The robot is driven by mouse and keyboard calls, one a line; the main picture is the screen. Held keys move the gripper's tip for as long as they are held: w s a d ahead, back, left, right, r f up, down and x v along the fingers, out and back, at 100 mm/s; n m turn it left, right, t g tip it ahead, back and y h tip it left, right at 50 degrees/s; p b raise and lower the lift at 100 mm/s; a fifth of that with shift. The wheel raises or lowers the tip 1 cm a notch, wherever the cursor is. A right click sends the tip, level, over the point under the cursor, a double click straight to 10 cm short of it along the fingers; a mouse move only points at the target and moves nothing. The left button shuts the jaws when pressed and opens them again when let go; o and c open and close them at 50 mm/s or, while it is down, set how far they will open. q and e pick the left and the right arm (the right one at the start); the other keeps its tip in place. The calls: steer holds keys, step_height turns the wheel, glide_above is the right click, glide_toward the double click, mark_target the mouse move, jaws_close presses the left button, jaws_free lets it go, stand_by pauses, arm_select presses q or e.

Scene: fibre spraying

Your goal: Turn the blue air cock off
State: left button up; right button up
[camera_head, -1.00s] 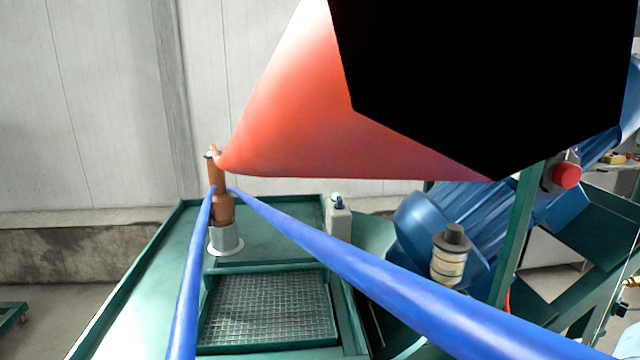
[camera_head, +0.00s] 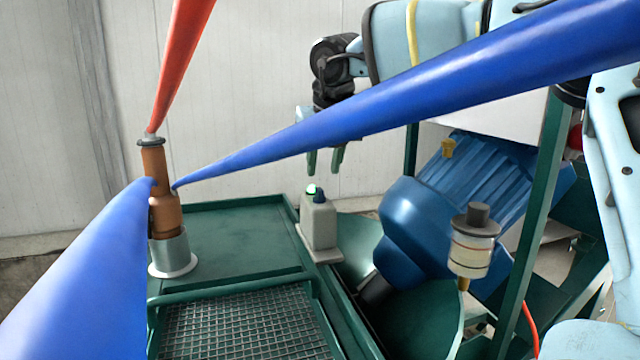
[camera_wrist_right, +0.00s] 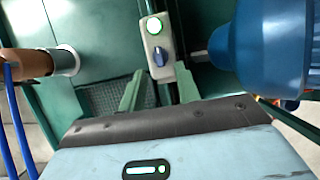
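A small grey box (camera_head: 320,222) stands on the green bench. It carries a white button with a green rim (camera_head: 311,190) and a blue knob (camera_head: 319,196). This knob is the only small blue control I make out; I cannot tell for sure that it is the air cock. My right gripper (camera_head: 324,165) is above the box, fingers pointing down, open and empty. In the right wrist view the blue knob (camera_wrist_right: 158,58) lies just beyond the gap between the green fingertips (camera_wrist_right: 158,80), apparently apart from them. My left gripper is not in view.
Two blue hoses (camera_head: 380,95) and a red hose (camera_head: 180,60) meet at an orange-brown fitting (camera_head: 165,200). One blue hose crosses in front of my right arm. A blue motor (camera_head: 420,235), a green post (camera_head: 535,220) and a clear-walled cup (camera_head: 473,250) stand right of the box.

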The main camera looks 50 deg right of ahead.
mark_target(319, 188)
steer(key=shift+x, duration=2.75)
steer(key=shift+c, duration=0.4)
steer(key=shift+r, duration=0.1)
jaws_close()
